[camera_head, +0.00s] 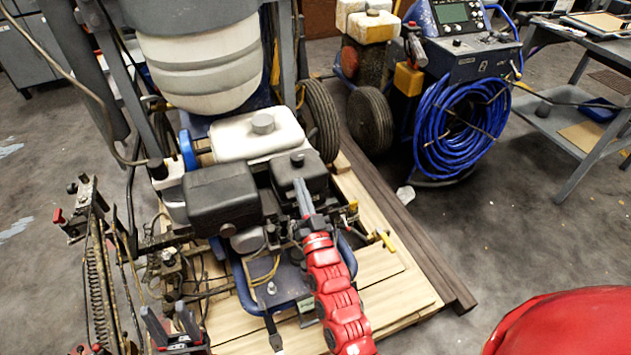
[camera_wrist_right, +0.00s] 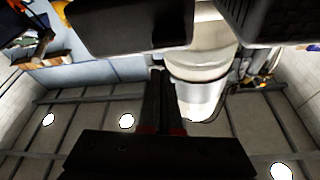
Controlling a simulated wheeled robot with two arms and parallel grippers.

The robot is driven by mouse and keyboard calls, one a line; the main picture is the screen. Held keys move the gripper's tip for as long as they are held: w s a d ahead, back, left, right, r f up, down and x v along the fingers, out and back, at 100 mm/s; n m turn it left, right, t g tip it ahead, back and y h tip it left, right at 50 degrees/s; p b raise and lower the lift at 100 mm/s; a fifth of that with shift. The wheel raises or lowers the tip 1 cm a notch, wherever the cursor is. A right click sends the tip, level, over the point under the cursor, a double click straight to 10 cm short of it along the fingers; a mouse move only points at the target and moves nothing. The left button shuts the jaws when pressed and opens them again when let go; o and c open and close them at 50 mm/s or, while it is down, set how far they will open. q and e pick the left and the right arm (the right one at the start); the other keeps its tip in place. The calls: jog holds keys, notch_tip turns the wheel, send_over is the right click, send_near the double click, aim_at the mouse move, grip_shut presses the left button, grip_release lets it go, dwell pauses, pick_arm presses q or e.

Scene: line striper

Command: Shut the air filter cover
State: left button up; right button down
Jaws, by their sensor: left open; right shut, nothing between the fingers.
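Two black boxy parts sit on the engine in the head view. The right one, with a knob on top, looks like the air filter cover (camera_head: 299,168); I cannot tell how far open it is. The left black box (camera_head: 221,193) is larger. Both boxes also show at the top of the right wrist view. My right gripper (camera_head: 303,190) is shut and empty, its fingers upright in front of the knobbed box; whether they touch it is unclear. They also show in the wrist view (camera_wrist_right: 160,95). My left gripper (camera_head: 171,316) is open and empty, low at the left.
A white tank (camera_head: 257,135) with a grey cap stands behind the boxes. Metal rods and springs (camera_head: 97,265) crowd the left side. The machine rests on a wooden pallet (camera_head: 385,275). A blue hose coil (camera_head: 462,125) hangs at the back right.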

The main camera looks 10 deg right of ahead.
aim_at(288, 185)
jog(key=shift+s+a+f+n+y+b, duration=0.1)
jog(key=shift+a+f+n+y, duration=0.25)
jog(key=shift+f+n, duration=0.25)
jog(key=shift+a+f+n+y+b, duration=0.1)
jog(key=shift+a+f+n+y, duration=0.25)
jog(key=shift+n, duration=0.45)
jog(key=shift+s+a+f+n+y+b, duration=0.1)
jog(key=shift+a+f+n+y, duration=0.25)
jog(key=shift+f+n, duration=0.3)
jog(key=shift+d, duration=0.1)
jog(key=shift+r, duration=0.1)
